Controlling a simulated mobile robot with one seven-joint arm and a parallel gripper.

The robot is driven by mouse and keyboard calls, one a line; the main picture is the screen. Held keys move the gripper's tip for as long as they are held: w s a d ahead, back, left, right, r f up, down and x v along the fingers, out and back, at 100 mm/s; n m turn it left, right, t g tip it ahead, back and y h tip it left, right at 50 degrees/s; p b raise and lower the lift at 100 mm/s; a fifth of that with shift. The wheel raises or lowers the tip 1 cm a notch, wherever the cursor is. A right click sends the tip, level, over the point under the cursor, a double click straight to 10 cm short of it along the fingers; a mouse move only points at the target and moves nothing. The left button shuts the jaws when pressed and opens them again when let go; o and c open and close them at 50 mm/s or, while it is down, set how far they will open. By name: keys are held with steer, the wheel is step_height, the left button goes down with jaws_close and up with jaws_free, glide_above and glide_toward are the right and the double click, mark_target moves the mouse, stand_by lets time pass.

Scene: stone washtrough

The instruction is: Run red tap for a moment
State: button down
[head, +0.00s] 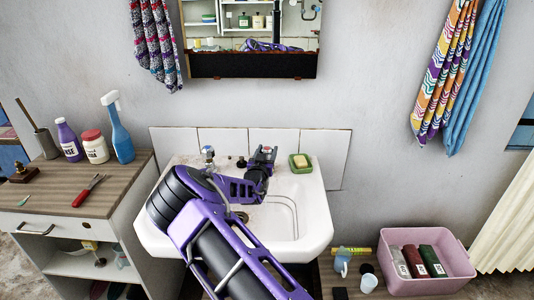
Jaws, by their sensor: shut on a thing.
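The white washbasin (316,215) is fixed to the wall below the mirror. The tap with a blue mark (208,151) stands at the left of its back ledge. The red tap (267,149) is at the right of the ledge, where a small red mark shows. My purple gripper (262,158) is at the red tap, shut on it. My gripper and wrist hide most of this tap and its spout. I cannot tell whether water runs.
A green soap dish with yellow soap (300,162) sits close to the right of my gripper. A wooden-topped cabinet (120,180) with bottles and red pliers stands left. A pink crate (450,285) is low at the right. White tiles (222,140) rise behind the basin.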

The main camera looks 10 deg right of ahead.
mark_target(267, 148)
steer(key=n+y, duration=0.2)
steer(key=y, duration=0.1)
steer(key=n+y+b, duration=0.1)
steer(key=y, duration=0.2)
steer(key=n+t+y+b, duration=0.1)
steer(key=n+y, duration=0.1)
steer(key=y, duration=0.1)
steer(key=shift+d+n, duration=0.2)
steer(key=shift+n, duration=0.1)
steer(key=shift+a+n+g+y+b, duration=0.15)
steer(key=shift+n+g+y+b, duration=0.55)
steer(key=shift+n+y, duration=1.35)
steer(key=shift+r+y, duration=0.1)
steer(key=shift+y, duration=0.45)
steer(key=shift+c, duration=1.2)
jaws_free()
step_height(267, 148, up, 10)
steer(key=shift+f+p, duration=0.1)
steer(key=shift+p, duration=0.55)
